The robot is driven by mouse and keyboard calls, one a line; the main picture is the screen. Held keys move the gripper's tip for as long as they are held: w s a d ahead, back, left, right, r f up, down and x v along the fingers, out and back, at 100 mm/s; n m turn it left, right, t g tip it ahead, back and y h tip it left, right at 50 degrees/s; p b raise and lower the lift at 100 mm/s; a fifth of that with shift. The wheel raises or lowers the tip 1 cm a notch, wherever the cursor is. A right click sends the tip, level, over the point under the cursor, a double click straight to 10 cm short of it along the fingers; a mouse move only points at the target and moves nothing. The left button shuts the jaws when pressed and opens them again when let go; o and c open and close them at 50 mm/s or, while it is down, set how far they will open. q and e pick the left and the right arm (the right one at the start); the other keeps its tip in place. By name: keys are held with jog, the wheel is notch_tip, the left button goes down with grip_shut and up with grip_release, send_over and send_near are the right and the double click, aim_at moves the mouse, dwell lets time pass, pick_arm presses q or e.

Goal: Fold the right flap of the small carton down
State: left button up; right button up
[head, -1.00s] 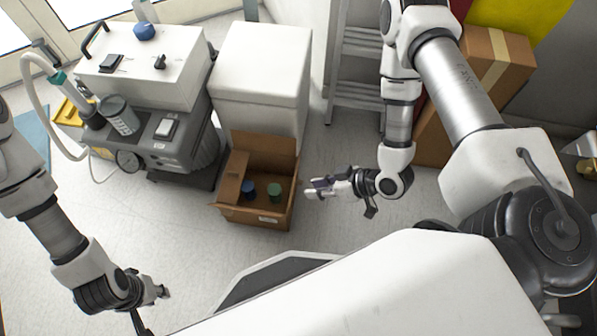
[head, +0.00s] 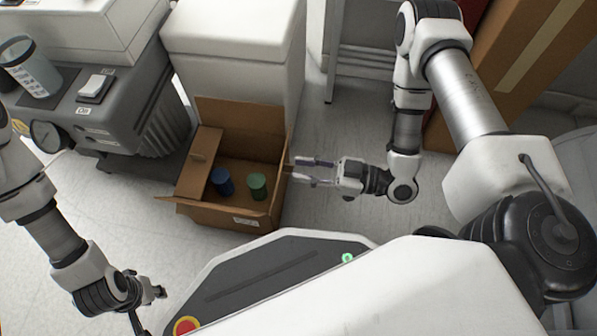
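The small carton (head: 235,217) stands open on the floor, with a blue cylinder (head: 222,182) and a green cylinder (head: 257,186) inside. Its back flap (head: 241,116) stands up. A left panel (head: 199,156) leans inward over the left side. The right flap (head: 290,150) looks raised, seen almost edge-on at the right rim. My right gripper (head: 316,172) is just right of that rim, its two fingers apart and pointing left at the flap. Nothing shows between them; I cannot tell if they touch the carton. My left gripper (head: 158,292) is at lower left, away from the carton; its finger opening is unclear.
A white cabinet (head: 235,60) stands right behind the carton. A grey compressor unit (head: 130,115) is to the left. A tall brown box (head: 510,60) stands at back right. Clear floor (head: 330,215) lies right of the carton.

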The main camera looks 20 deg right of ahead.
pick_arm(q)
jog(key=shift+w+f, duration=0.1)
jog(key=shift+f, duration=0.45)
pick_arm(e)
jog(key=shift+x, duration=0.85)
grip_shut()
pick_arm(q)
jog(key=shift+r, duration=0.15)
